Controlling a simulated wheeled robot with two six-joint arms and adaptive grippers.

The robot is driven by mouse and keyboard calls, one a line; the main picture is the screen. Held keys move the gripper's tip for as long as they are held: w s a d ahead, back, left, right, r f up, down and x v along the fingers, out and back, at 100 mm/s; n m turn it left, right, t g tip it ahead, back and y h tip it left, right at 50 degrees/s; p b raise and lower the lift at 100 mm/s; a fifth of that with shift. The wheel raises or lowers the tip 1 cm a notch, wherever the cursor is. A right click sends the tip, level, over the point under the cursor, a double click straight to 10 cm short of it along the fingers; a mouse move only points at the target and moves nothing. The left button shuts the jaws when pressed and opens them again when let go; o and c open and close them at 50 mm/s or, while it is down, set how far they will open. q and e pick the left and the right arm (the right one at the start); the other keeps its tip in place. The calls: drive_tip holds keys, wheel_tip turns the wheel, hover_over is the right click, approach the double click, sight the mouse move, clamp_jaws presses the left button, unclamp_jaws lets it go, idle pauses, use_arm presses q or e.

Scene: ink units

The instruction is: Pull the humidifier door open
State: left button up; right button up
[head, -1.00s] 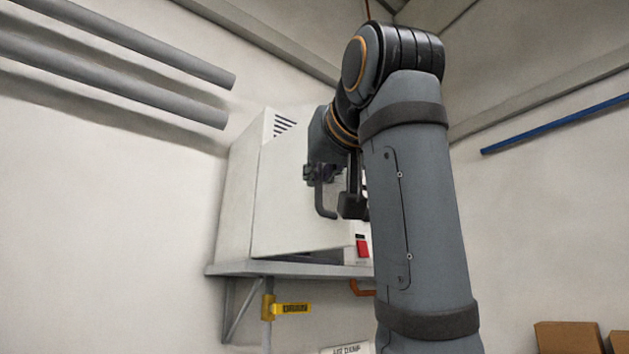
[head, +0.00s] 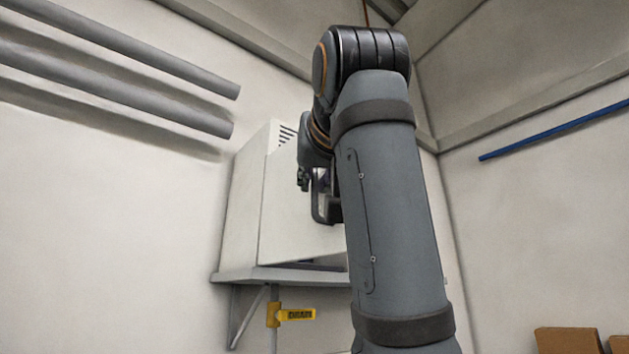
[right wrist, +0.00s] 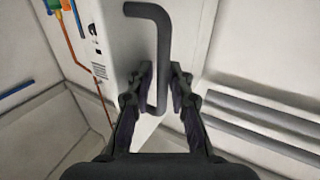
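The humidifier is a white box (head: 245,205) with slots near its top, standing on a wall shelf in the head view. A dark bent handle (head: 316,206) is on its front door (head: 283,225). My right gripper (head: 321,192) is at the handle, partly hidden by my own arm. In the right wrist view, the handle (right wrist: 161,45) runs down between the two fingers of the right gripper (right wrist: 161,78). The fingers stand apart, with a gap visible beside the bar. A dark strip shows under the door; whether it is ajar is unclear. My left gripper is out of view.
The grey shelf (head: 260,277) carries the humidifier, with a yellow-tagged pipe (head: 296,315) below. Grey pipes (head: 120,90) run along the left wall. A blue pipe (head: 555,130) is on the right wall. Brown boxes (head: 568,340) sit at lower right.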

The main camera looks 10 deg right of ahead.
drive_tip(key=shift+s, duration=0.25)
drive_tip(key=s, duration=0.7)
drive_tip(key=shift+d, duration=0.15)
drive_tip(key=shift+s, duration=0.1)
